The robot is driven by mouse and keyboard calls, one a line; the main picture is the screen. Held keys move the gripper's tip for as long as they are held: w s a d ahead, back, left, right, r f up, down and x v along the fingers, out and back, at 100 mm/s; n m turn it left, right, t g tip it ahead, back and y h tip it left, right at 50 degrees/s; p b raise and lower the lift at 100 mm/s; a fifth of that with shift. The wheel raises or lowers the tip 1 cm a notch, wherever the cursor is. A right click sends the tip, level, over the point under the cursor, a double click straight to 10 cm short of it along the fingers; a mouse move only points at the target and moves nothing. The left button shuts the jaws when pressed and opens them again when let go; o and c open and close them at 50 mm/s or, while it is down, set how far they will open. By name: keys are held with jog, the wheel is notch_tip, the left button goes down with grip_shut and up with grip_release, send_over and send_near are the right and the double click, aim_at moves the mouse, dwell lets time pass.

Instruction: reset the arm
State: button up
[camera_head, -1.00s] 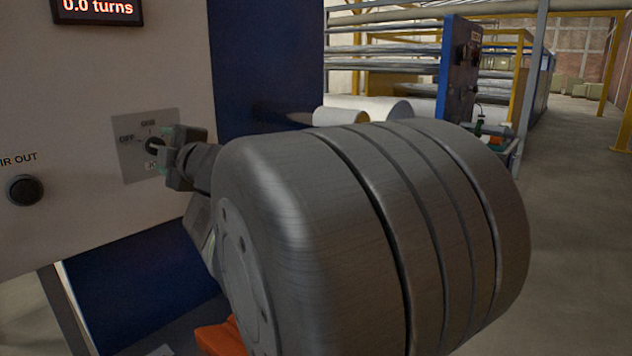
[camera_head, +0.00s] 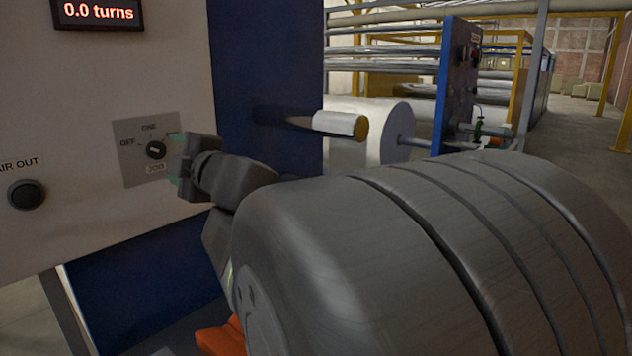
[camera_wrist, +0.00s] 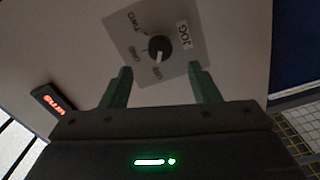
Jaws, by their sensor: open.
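My gripper (camera_head: 176,165) is open and empty, with its green fingertips in front of the white panel, just right of the rotary switch (camera_head: 156,150). The black knob sits on a grey plate (camera_head: 128,170) with OFF, ONE and JOG marks. In the wrist view the two green fingers (camera_wrist: 158,90) stand apart, and the knob (camera_wrist: 159,48) shows beyond and between them, not touched. My grey arm fills the lower right of the head view and hides what is behind it.
A display (camera_head: 98,12) reads 0.0 turns. A round black AIR OUT button (camera_head: 26,194) is at left on the panel. Right of the blue panel part (camera_head: 262,60) are a core on a shaft (camera_head: 340,124), a white roll (camera_head: 385,115) and a blue post (camera_head: 459,80). Open floor lies at far right.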

aim_at(159, 150)
jog(key=x, duration=0.8)
jog(key=shift+b, duration=0.4)
jog(key=m+p, duration=0.1)
jog(key=m, duration=0.1)
jog(key=m+p, duration=0.1)
jog(key=shift+s+d+r+m, duration=0.15)
jog(key=shift+m, duration=0.25)
jog(key=shift+m+p, duration=0.55)
jog(key=shift+m, duration=0.55)
jog(key=m+p, duration=0.2)
jog(key=m, duration=0.3)
jog(key=shift+m+p, duration=0.3)
jog(key=shift+p, duration=0.05)
jog(key=shift+s+d+m, duration=0.15)
jog(key=shift+d+m, duration=0.05)
jog(key=shift+m, duration=0.1)
jog(key=shift+v, duration=2.05)
jog(key=shift+f, duration=0.25)
